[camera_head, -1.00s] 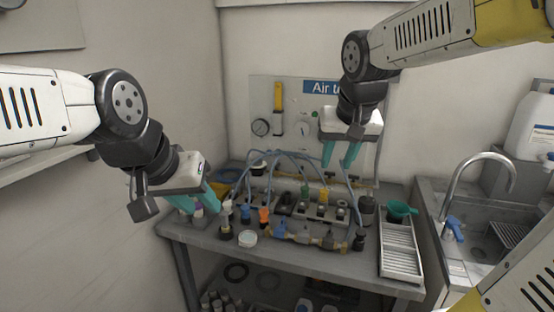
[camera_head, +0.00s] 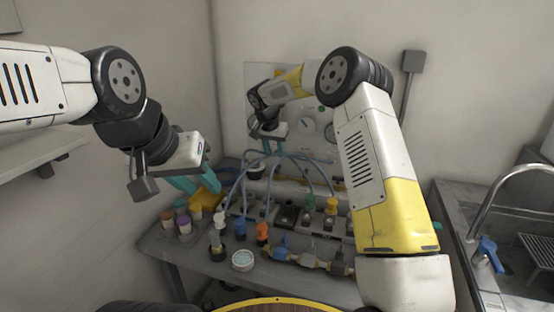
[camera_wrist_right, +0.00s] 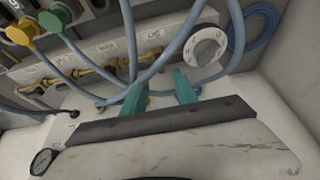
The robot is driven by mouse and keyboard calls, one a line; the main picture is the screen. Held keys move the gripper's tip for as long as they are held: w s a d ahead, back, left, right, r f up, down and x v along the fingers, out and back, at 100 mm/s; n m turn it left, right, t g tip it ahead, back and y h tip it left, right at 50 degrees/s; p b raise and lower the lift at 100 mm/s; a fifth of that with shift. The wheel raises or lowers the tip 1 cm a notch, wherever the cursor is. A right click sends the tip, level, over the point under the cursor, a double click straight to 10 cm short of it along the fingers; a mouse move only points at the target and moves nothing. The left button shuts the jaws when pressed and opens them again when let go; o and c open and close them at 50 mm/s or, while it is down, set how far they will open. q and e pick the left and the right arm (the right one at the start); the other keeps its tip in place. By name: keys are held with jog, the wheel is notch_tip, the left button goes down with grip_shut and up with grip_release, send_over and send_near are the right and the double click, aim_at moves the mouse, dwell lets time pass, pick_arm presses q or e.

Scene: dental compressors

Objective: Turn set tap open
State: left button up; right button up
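It is unclear which fitting is the set tap. In the right wrist view a round white knob (camera_wrist_right: 207,46) on a pale panel lies beyond the fingertips, slightly right. In the head view my right gripper (camera_head: 267,147) is at the back, above the hoses near the wall board. My left gripper (camera_head: 192,183) is open and empty over the bench's left end.
Blue hoses (camera_head: 290,162) arch over the bench fittings. Capped jars (camera_head: 183,224) stand at the left, with a brass valve assembly (camera_head: 310,260) at the front. My right forearm covers the bench's right part. A sink tap (camera_head: 486,196) is at the right.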

aim_at(278, 167)
jog(key=x, duration=0.7)
jog(key=shift+w+d+f, duration=0.1)
jog(key=shift+w+f, duration=0.05)
jog(key=shift+f, duration=0.15)
grip_shut()
